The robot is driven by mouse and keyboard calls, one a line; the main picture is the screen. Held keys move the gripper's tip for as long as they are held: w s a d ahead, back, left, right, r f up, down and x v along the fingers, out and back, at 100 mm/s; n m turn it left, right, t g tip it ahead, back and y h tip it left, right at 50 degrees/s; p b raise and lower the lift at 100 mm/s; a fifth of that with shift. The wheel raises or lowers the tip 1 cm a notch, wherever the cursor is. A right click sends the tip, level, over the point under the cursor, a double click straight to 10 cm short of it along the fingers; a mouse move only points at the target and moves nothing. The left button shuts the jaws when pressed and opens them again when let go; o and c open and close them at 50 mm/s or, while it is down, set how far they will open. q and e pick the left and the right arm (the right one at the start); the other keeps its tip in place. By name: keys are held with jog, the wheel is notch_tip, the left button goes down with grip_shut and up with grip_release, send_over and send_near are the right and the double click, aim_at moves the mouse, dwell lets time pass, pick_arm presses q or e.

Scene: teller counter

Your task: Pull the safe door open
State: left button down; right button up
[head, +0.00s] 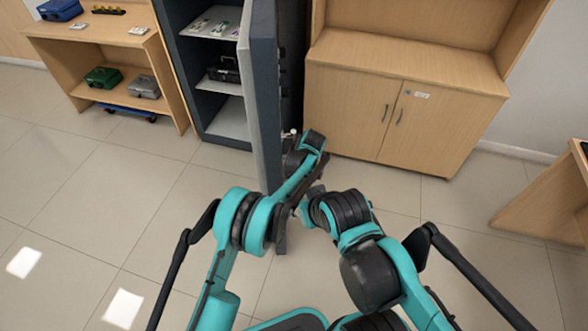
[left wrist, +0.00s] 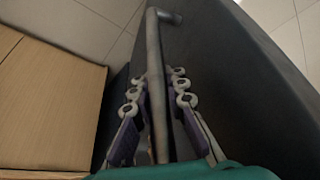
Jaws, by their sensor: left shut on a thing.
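The safe door (head: 264,90) is dark grey and stands swung open, seen nearly edge-on in the head view. The open safe (head: 190,60) is to its left, with shelves inside showing. In the left wrist view, a grey bar handle (left wrist: 152,42) stands out from the dark door face (left wrist: 235,75). My left gripper (left wrist: 157,80) is shut on this handle, one finger on each side. In the head view its fingers are mostly hidden by my left wrist. My right gripper (head: 307,196) is near the door's lower edge, largely hidden by my arms; its jaws cannot be made out.
A wooden cabinet (head: 385,105) with two shut doors stands right of the safe door. A wooden shelf unit (head: 165,85) with cash boxes stands left of the safe. The tiled floor (head: 110,200) at left is clear. A wooden desk edge (head: 555,205) is at far right.

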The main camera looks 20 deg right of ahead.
pick_arm(q)
jog(key=c, duration=1.5)
grip_release()
jog(key=shift+s+d+f, duration=0.1)
jog(key=shift+s+d, duration=0.05)
jog(key=shift+s, duration=0.55)
jog(key=v, duration=1.2)
